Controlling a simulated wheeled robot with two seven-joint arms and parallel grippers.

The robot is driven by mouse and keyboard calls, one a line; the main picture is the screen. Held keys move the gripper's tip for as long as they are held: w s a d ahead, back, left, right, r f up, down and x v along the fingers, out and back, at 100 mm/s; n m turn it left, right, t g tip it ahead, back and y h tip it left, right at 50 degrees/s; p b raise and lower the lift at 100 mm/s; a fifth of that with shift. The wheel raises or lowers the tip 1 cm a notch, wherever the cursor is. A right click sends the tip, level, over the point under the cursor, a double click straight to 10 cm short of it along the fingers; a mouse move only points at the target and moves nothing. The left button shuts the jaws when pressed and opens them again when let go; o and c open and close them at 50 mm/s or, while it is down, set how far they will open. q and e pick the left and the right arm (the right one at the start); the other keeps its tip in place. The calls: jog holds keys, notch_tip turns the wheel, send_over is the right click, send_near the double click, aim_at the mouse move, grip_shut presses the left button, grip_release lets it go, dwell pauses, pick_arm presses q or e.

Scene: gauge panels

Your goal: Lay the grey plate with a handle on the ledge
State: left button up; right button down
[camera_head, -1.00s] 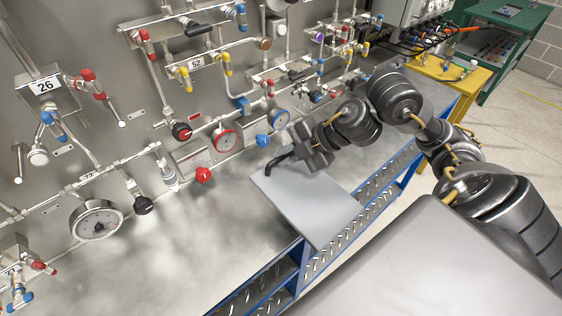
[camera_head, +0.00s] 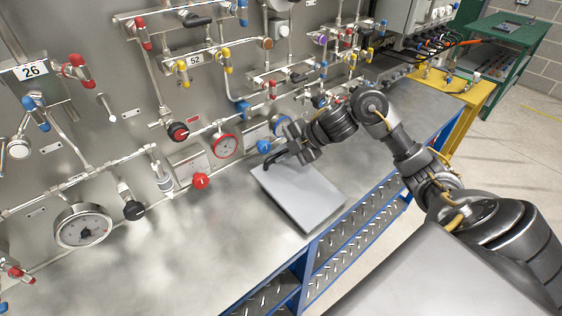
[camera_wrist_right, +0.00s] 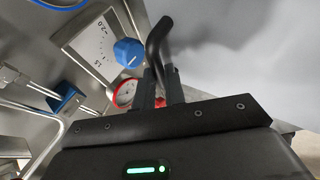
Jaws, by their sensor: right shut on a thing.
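The grey plate (camera_head: 298,195) is a flat rectangle with a black bar handle (camera_head: 272,159) at its end near the panel. My right gripper (camera_head: 289,152) is shut on this handle. In the right wrist view the dark fingers (camera_wrist_right: 162,92) close around the handle (camera_wrist_right: 157,42), and the plate (camera_wrist_right: 245,45) fills the upper right. The ledge (camera_head: 175,250) is the bare metal shelf along the foot of the panel. The plate is over it, its near corner close to the front edge. I cannot tell whether it touches the ledge. My left gripper is out of view.
The upright panel carries gauges, such as a large dial (camera_head: 83,226), a red knob (camera_head: 200,181) and a blue knob (camera_head: 264,146) near the plate. The ledge is clear left of the plate. A yellow stand (camera_head: 462,88) and a green cabinet (camera_head: 505,45) stand far right.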

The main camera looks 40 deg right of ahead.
aim_at(277, 164)
jog(key=shift+w+f, duration=0.15)
jog(key=shift+f, duration=0.1)
notch_tip(277, 164, down, 2)
jog(key=shift+f+p, duration=0.1)
jog(key=shift+p, duration=0.35)
jog(key=shift+w+d+f, duration=0.1)
jog(key=shift+f, duration=0.4)
jog(key=c, duration=1.5)
grip_release()
jog(key=shift+o, duration=0.2)
jog(key=b+v, duration=0.2)
jog(key=v, duration=0.8)
jog(key=shift+s+d+r+b, duration=0.2)
jog(key=shift+d+b, duration=0.05)
jog(key=shift+b, duration=0.15)
jog(key=shift+s+d+r, duration=0.2)
jog(key=shift+s+r, duration=0.2)
jog(key=shift+r, duration=0.15)
